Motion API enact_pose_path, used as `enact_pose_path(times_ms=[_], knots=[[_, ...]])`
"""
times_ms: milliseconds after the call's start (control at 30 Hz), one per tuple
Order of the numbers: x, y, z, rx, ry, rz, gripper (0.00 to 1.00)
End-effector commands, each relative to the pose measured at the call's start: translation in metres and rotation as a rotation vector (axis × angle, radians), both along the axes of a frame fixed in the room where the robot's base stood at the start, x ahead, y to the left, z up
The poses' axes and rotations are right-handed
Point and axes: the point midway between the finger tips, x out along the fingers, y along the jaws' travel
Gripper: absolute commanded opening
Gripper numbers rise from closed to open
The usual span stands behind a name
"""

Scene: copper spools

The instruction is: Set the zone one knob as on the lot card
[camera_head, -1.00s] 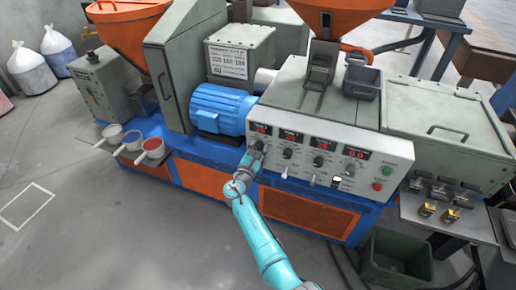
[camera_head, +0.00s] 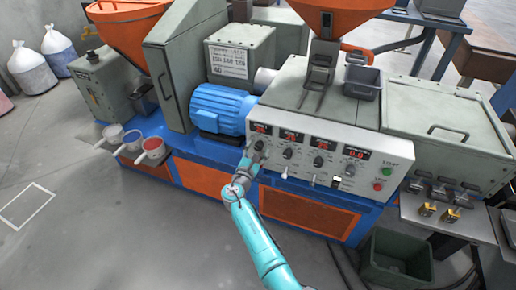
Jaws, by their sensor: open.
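The white control panel (camera_head: 307,156) on the front of the machine carries several red displays with dark knobs below them. The leftmost knob (camera_head: 259,145), under the leftmost display (camera_head: 260,129), is partly hidden by my gripper. My gripper (camera_head: 256,152) is open and right at this knob; I cannot tell whether its fingers touch it. Two further knobs, the middle one (camera_head: 287,153) and the one right of it (camera_head: 319,161), are in clear view. The lot card (camera_head: 228,62), a white sheet with dark print, is on the grey box above the blue motor; its figures are too small to read surely.
A green button (camera_head: 387,171) and a red button (camera_head: 378,185) are at the panel's right end. Small toggle switches (camera_head: 285,173) sit below the knobs. The blue motor (camera_head: 221,109) stands left of the panel. A dark green bin (camera_head: 396,258) is on the floor at right.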

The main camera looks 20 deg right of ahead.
Motion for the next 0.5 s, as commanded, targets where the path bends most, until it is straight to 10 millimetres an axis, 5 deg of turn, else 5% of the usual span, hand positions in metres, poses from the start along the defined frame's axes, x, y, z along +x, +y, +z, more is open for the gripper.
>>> enact_pose_path(times_ms=[500], knots=[[-0.077,0.053,-0.002,0.0,0.0,0.002,0.62]])
